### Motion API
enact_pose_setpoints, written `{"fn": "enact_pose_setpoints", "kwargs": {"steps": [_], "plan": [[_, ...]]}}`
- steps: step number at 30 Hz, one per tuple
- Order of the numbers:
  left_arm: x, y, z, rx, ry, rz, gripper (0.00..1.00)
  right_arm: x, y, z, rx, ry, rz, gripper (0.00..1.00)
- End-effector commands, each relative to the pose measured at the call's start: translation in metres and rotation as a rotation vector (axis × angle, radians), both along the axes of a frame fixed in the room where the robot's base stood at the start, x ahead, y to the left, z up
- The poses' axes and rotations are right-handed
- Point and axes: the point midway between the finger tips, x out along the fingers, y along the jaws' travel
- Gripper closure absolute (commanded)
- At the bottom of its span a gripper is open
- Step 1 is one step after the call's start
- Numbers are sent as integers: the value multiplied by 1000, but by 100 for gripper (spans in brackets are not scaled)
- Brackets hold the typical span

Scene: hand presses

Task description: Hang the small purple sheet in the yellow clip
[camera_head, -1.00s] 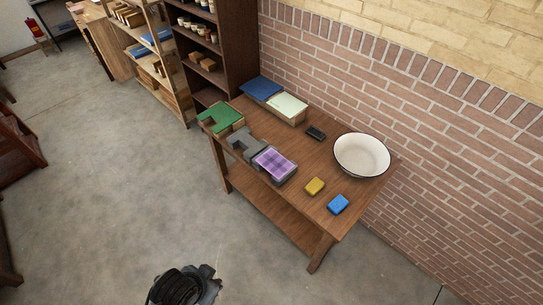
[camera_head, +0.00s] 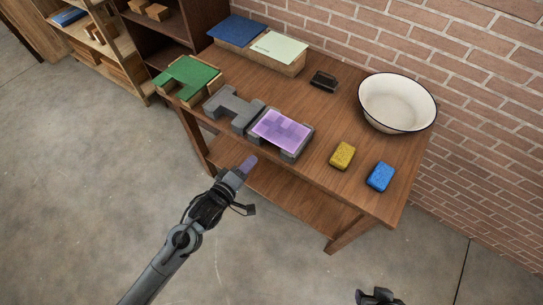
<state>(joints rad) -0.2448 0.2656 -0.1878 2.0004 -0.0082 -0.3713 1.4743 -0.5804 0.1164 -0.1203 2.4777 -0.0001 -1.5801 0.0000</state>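A small purple checked sheet (camera_head: 281,129) lies flat on a grey block at the front edge of the wooden table. My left gripper (camera_head: 247,166) reaches up from the lower left and is in front of the table edge, below and left of the sheet and apart from it. Its tip looks purplish; I cannot tell whether its fingers are open or shut. A dark part at the bottom edge, likely my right gripper (camera_head: 378,297), shows only partly. I see no yellow clip; the yellow thing on the table is a sponge-like block (camera_head: 342,156).
The table (camera_head: 330,200) also bears a white bowl (camera_head: 397,102), a blue sponge-like block (camera_head: 380,177), a small dark object (camera_head: 323,81), another grey block (camera_head: 232,107), a green-topped block (camera_head: 187,76), and blue (camera_head: 237,29) and pale green (camera_head: 280,47) sheets. A brick wall stands behind.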

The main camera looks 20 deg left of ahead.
Motion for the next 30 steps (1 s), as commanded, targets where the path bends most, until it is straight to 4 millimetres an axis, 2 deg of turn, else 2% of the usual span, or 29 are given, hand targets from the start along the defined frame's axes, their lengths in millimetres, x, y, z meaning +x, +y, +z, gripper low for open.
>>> {"fn": "enact_pose_setpoints", "kwargs": {"steps": [1, 6, 11, 17, 30], "plan": [[8, 0, -24, -62, -32, 1, 80, 0, -1, -29, -4, 0, 2, 57], [22, -1, -38, -241, -110, -8, 80, -1, -3, -57, -12, 1, 6, 57], [29, -1, -43, -330, -145, -19, 80, -1, -3, -69, -11, 0, 5, 57], [40, -4, -43, -359, -156, -24, 80, 0, -2, -78, -6, -2, 3, 57], [91, -18, -45, -356, -157, -25, 80, 0, 1, -119, 2, -3, -2, 57]]}}
